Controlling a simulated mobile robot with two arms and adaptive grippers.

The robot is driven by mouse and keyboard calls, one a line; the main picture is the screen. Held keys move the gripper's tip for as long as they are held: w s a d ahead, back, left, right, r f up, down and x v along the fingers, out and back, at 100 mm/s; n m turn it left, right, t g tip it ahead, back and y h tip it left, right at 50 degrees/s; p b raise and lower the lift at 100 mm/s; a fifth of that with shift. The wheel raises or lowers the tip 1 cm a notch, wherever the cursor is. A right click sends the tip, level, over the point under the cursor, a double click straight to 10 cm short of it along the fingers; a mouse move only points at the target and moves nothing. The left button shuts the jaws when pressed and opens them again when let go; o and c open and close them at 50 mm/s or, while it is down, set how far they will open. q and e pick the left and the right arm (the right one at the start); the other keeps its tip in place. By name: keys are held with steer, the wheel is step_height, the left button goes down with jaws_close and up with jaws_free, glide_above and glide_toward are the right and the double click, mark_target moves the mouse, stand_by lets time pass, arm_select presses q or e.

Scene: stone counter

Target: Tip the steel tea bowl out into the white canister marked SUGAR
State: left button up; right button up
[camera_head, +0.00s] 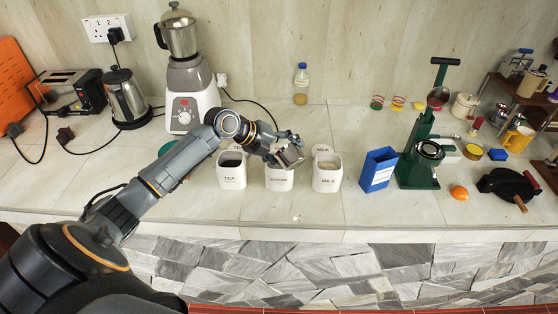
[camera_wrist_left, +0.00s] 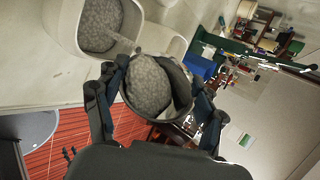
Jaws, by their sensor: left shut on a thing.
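My left gripper (camera_head: 287,143) is shut on the steel tea bowl (camera_head: 291,156), holding it just above the white SUGAR canister (camera_head: 279,181). The bowl is tilted. In the left wrist view the bowl (camera_wrist_left: 183,85) sits between the two fingers, with grey grainy matter (camera_wrist_left: 150,86) inside it. Beyond its rim there is a white canister (camera_wrist_left: 62,35) with similar grey grains in it; its label cannot be read from there. The SUGAR canister's mouth is mostly hidden by the gripper and bowl in the head view. My right gripper is not in view.
The TEA canister (camera_head: 231,172) stands close on the left and the MILK canister (camera_head: 327,176) close on the right. A blue box (camera_head: 378,170) and a green press (camera_head: 419,160) stand farther right. A blender (camera_head: 187,95) is behind my arm. The front counter strip is largely clear.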

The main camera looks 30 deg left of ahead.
arm_select(q)
steer(key=shift+d+f, duration=0.1)
steer(key=shift+d, duration=0.05)
stand_by(0.3)
steer(key=shift+w+a+f, duration=0.1)
steer(key=shift+a+f, duration=0.05)
steer(key=shift+a, duration=0.15)
steer(key=shift+d+h, duration=0.15)
steer(key=shift+h, duration=0.15)
steer(key=shift+n, duration=0.3)
